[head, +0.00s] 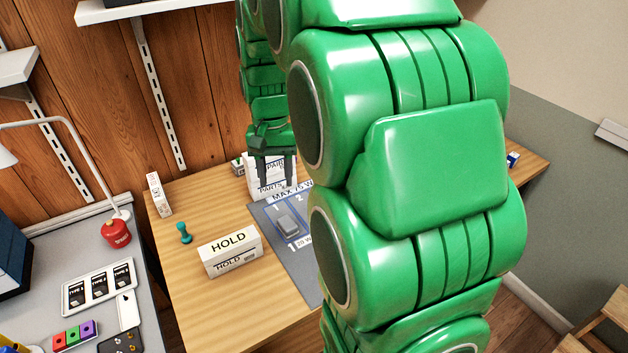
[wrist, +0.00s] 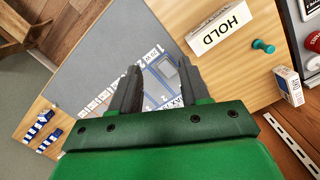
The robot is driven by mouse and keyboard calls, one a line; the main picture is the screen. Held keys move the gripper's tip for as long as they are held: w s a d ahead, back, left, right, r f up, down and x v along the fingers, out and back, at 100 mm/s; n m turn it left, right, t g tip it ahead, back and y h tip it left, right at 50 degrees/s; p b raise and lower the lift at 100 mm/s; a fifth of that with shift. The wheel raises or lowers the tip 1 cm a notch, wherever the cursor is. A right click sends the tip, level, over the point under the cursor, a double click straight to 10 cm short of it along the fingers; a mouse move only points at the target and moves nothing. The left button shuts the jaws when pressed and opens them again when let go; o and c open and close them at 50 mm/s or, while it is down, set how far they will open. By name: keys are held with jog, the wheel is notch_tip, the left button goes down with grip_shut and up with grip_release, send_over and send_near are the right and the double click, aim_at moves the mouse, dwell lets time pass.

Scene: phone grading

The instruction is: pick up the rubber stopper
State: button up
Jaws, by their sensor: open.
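A small teal piece with a flared top and base (head: 184,232), which looks like the rubber stopper, stands on the wooden table left of the HOLD box. It also shows at the upper right of the wrist view (wrist: 263,46). My gripper (head: 275,182) points down with its fingers apart, near the white lettered box at the back of the table. It is to the right of the teal piece and well clear of it. In the wrist view my gripper (wrist: 162,70) is open, and nothing is held between its fingers.
The white HOLD box (head: 229,252) stands between the teal piece and the grey mat (head: 300,270). A grey block (head: 289,222) lies on the mat. A small white carton (head: 158,195) stands behind the teal piece. A red container (head: 116,233) is on the grey desk at left.

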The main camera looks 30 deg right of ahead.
jog(key=w+d+f+m, duration=0.2)
jog(key=w+d+f, duration=0.2)
jog(key=w+d, duration=0.3)
jog(key=w+d+f+m, duration=0.2)
jog(key=w+d+f, duration=0.25)
jog(key=w, duration=0.35)
jog(key=w+d+f+m, duration=0.1)
jog(key=w+d+f, duration=0.2)
jog(key=d+f, duration=0.1)
jog(key=w+d+f+m, duration=0.1)
jog(key=w+d+f, duration=0.1)
jog(key=d+f, duration=0.1)
jog(key=w+d+f+m, duration=0.1)
jog(key=w+d+f, duration=0.2)
jog(key=d+f, duration=0.1)
jog(key=shift+w+d+f+m+t+y, duration=0.15)
jog(key=shift+d+f+t, duration=0.05)
jog(key=shift+d, duration=0.25)
jog(key=shift+w+d+f+m+t+y, duration=0.15)
jog(key=shift+d+t, duration=0.05)
jog(key=shift+d, duration=0.25)
jog(key=shift+a+f, duration=0.15)
jog(key=shift+f, duration=3.7)
grip_shut()
